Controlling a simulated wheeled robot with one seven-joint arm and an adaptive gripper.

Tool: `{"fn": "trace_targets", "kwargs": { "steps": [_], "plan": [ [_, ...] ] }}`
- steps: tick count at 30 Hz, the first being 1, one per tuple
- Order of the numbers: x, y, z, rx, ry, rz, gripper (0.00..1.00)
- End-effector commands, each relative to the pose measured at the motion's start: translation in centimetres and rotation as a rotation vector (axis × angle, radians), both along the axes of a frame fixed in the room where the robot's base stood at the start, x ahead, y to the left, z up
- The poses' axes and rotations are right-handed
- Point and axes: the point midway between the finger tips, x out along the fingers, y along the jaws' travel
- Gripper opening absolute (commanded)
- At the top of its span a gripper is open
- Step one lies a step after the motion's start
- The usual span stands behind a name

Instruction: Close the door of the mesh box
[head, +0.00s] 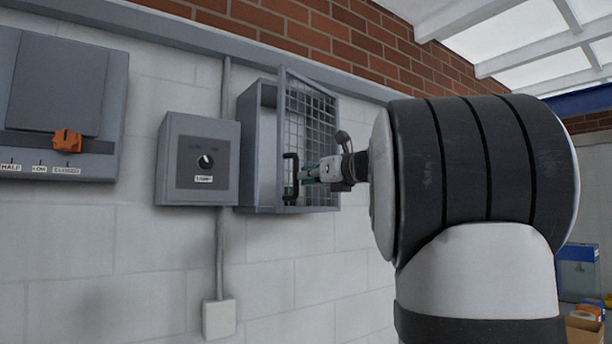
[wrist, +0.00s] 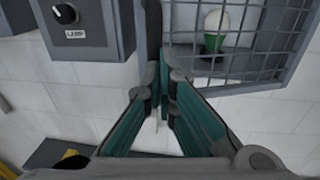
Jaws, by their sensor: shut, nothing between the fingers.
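The grey mesh box (head: 260,140) hangs on the wall in the head view. Its mesh door (head: 310,105) stands partly open, with its free left edge swung out from the box. A black handle (head: 289,178) sits low on that edge. My gripper (head: 303,175) is shut and empty beside the handle, in front of the door's lower part; I cannot tell if it touches. In the wrist view the fingertips (wrist: 164,80) are together, just left of the mesh (wrist: 250,65). A green and white bulb-shaped thing (wrist: 214,30) shows behind the mesh.
A grey switch box (head: 198,160) with a knob is on the wall just left of the mesh box. Farther left is a larger grey panel (head: 60,85) with an orange lever (head: 67,141). A conduit (head: 221,250) runs down to a small white box (head: 219,318).

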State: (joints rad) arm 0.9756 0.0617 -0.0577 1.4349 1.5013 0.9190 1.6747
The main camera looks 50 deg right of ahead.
Motion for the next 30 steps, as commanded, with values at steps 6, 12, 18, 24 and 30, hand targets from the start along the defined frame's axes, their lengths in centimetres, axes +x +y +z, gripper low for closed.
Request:
{"fn": "trace_targets", "kwargs": {
  "steps": [6, 12, 18, 24, 30],
  "plan": [
    [0.5, 0.2, 0.0, 0.000, 0.000, -0.010, 0.00],
    [3.3, 1.1, -0.1, -0.001, 0.001, -0.086, 0.00],
    [7.7, 1.7, 0.1, 0.002, 0.001, -0.110, 0.00],
    [9.9, 1.8, 0.1, 0.000, 0.000, -0.114, 0.00],
    [10.2, 1.8, 0.0, -0.001, -0.001, -0.114, 0.00]
  ]
}}
